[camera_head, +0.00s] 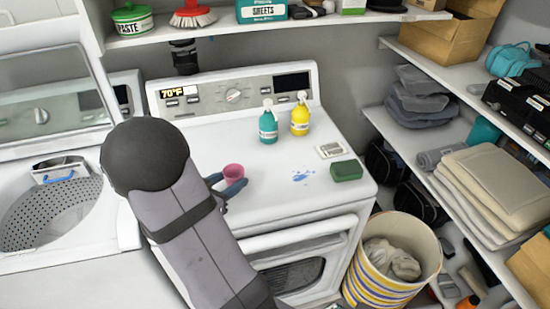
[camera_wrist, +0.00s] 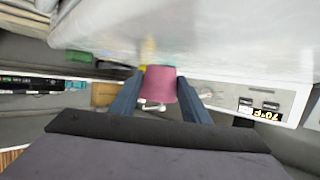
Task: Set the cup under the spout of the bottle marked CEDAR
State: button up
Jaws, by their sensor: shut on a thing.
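A pink cup (camera_head: 233,170) is held between the blue fingers of my gripper (camera_head: 229,184), over the left-middle part of the dryer top. The cup also shows between the fingers in the wrist view (camera_wrist: 161,84). A teal pump bottle (camera_head: 268,127) and a yellow pump bottle (camera_head: 300,120) stand upright toward the back of the dryer top, beyond the cup and to its right. Each has a white pump top and a label too small to read, so I cannot tell which is CEDAR. The cup is apart from both bottles.
The white dryer top (camera_head: 215,145) has a control panel (camera_head: 235,95) along its back. A green sponge (camera_head: 346,171), a small white dish (camera_head: 331,150) and a blue spill (camera_head: 302,176) lie at its right. An open washer is at left. A shelf (camera_head: 200,32) hangs above.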

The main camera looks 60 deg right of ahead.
jog(key=shift+s+d+r+m, duration=0.15)
jog(key=shift+s+d, duration=0.2)
jog(key=shift+s, duration=0.15)
jog(key=shift+s+d+r+m, duration=0.15)
jog(key=shift+s+d, duration=0.2)
jog(key=shift+s, duration=0.15)
jog(key=p, duration=0.5)
send_over(273, 158)
jog(key=shift+f+p, duration=0.4)
jog(key=shift+f, duration=1.35)
jog(key=shift+f, duration=0.15)
jog(key=o, duration=1)
